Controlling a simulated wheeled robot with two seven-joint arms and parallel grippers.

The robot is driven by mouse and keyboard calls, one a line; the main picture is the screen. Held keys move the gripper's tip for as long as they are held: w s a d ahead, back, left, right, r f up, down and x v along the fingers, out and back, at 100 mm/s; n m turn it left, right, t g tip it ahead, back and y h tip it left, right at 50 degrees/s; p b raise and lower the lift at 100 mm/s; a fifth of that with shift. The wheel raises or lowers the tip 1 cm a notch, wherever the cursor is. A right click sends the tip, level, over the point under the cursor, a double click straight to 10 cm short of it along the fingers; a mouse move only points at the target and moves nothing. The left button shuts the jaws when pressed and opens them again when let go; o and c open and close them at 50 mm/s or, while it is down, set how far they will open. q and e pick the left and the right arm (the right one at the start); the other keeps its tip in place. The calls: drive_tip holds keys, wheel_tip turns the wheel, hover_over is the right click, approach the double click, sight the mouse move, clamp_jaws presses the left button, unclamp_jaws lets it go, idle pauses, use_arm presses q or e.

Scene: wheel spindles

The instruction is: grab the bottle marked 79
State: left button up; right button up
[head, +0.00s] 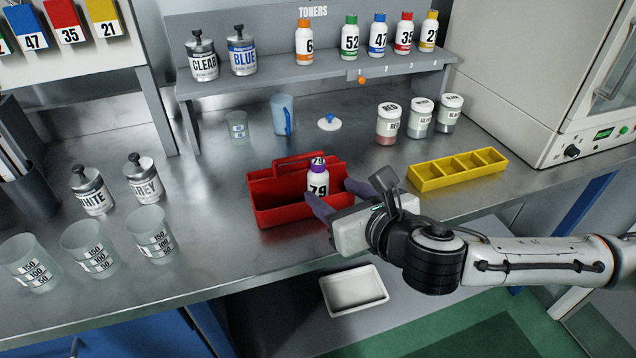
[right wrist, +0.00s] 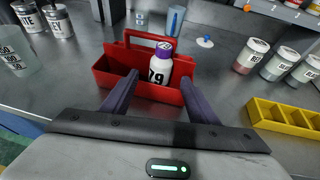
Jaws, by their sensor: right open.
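The bottle marked 79 (head: 318,182) is white with a purple cap and stands upright in the red caddy (head: 275,213) on the metal bench. It also shows in the right wrist view (right wrist: 158,72), ahead of and between the spread fingers. My right gripper (head: 335,198) is open at the caddy's front right side, with its purple fingers pointing toward the bottle. In the right wrist view the right gripper (right wrist: 155,95) has nothing between its fingertips that it clasps. The bottle's lower part is hidden by the caddy wall. My left gripper is not in view.
A yellow divided tray (head: 457,170) lies right of the caddy. Lidded jars (head: 390,125) stand behind it. Clear measuring cups (head: 152,235) and paint cans (head: 145,180) stand at left. A shelf (head: 315,75) with toner bottles runs along the back.

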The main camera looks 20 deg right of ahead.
sight(323, 185)
drive_tip(key=x, duration=0.4)
drive_tip(key=shift+w+f, duration=0.15)
drive_tip(key=shift+w, duration=0.2)
clamp_jaws()
